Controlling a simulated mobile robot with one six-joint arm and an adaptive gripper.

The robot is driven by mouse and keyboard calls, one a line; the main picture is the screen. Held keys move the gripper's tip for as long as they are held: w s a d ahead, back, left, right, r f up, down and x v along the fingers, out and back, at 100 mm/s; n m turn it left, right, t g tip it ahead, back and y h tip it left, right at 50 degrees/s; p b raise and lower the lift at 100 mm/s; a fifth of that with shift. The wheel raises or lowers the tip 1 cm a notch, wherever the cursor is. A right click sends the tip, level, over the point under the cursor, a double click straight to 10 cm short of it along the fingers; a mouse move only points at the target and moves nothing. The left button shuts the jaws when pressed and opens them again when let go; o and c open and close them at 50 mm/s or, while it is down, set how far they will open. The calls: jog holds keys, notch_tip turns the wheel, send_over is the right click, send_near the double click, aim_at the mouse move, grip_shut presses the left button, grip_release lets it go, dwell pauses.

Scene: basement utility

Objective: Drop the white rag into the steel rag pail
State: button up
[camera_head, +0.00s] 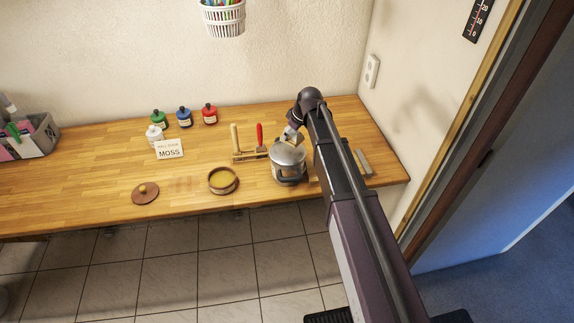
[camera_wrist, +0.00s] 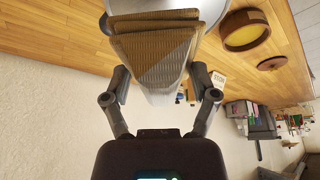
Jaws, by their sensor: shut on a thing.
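The steel rag pail (camera_head: 288,172) stands on the wooden bench near its front edge, with a grey round top; I cannot tell whether a lid covers it. Its grey metal also shows at the top of the wrist view (camera_wrist: 205,10). My gripper (camera_wrist: 161,82) is shut on the white rag (camera_wrist: 155,52), a folded ribbed cloth, mostly in shade, between both fingers. In the head view my gripper (camera_head: 295,126) is just behind and above the pail, with a small pale part of the rag (camera_head: 289,134) showing.
A rack with wooden and red handles (camera_head: 249,154) stands close left of the pail. A round brown dish (camera_head: 223,188) and a wooden lid (camera_head: 145,193) lie further left. Several bottles (camera_head: 184,118) and a MOSS card (camera_head: 169,150) stand behind. A grey bin (camera_head: 43,136) is far left.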

jog(key=shift+w+d+r, duration=0.1)
jog(key=shift+d+r, duration=0.05)
jog(key=shift+w+a, duration=0.1)
jog(key=shift+a, duration=0.15)
jog(key=shift+w+f+b, duration=0.25)
jog(key=shift+f+b, duration=0.25)
jog(key=shift+f, duration=0.2)
jog(key=shift+f+b, duration=0.6)
jog(key=shift+f, duration=0.15)
jog(key=f+b, duration=0.2)
jog(key=shift+s+f+b, duration=0.2)
jog(key=shift+b, duration=0.1)
jog(key=shift+f+b, duration=0.6)
jog(key=shift+w+f, duration=0.1)
